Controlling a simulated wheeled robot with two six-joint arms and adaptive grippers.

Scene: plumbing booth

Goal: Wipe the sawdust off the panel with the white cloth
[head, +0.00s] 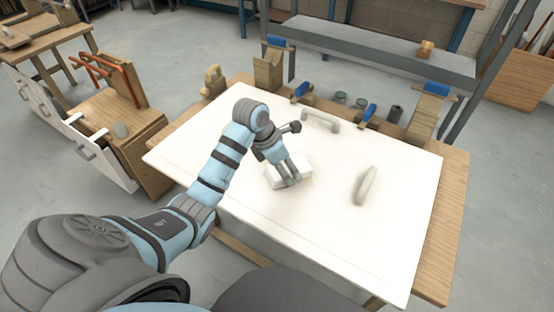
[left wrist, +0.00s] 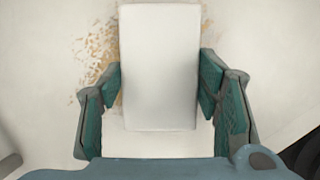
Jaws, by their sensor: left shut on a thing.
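The white cloth (left wrist: 159,62) is a folded, block-like pad. In the left wrist view it sits between the two green-lined fingers of my left gripper (left wrist: 159,95), which is shut on it. In the head view the left gripper (head: 290,180) points down at the middle of the panel, with the cloth (head: 277,178) at or just above its surface. The white panel (head: 230,195) lies flat on the wooden bench. Tan sawdust (left wrist: 100,45) shows beside the cloth's left side in the left wrist view. My right gripper is not in view.
A grey handle (head: 320,121) is at the panel's far edge and another grey bar-like piece (head: 365,186) lies on its right part. Clamps with blue parts (head: 368,112) and small jars line the bench's back. A wooden cabinet (head: 125,135) stands at left.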

